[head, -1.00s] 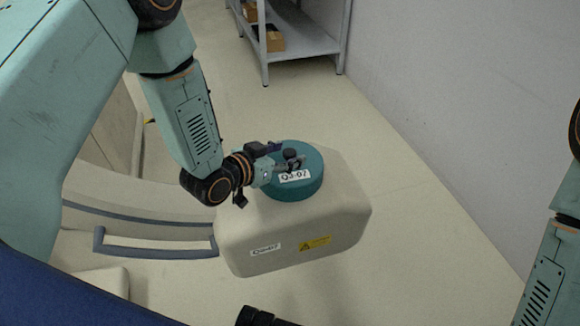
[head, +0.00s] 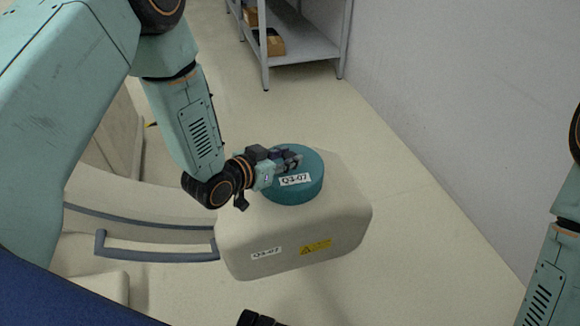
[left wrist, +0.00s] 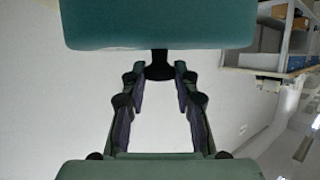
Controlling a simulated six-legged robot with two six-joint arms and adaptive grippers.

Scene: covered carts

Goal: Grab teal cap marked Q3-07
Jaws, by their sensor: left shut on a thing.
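The teal cap (head: 309,180) with the white label Q3-07 sits on top of a beige container (head: 345,215). In the left wrist view the cap (left wrist: 160,22) fills the top edge, with a black knob (left wrist: 159,66) sticking out of it. My left gripper (head: 291,158) is at the cap's top and is shut on this knob. In the left wrist view its fingertips (left wrist: 160,72) are on either side of the knob. In the head view the fingers hide the knob.
The container also carries a Q3-07 label (head: 266,253) and a yellow warning label (head: 315,247) on its front. A grey curved handle (head: 150,254) is at left. A metal shelf (head: 305,45) with boxes stands behind. A white wall (head: 460,120) bounds the right.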

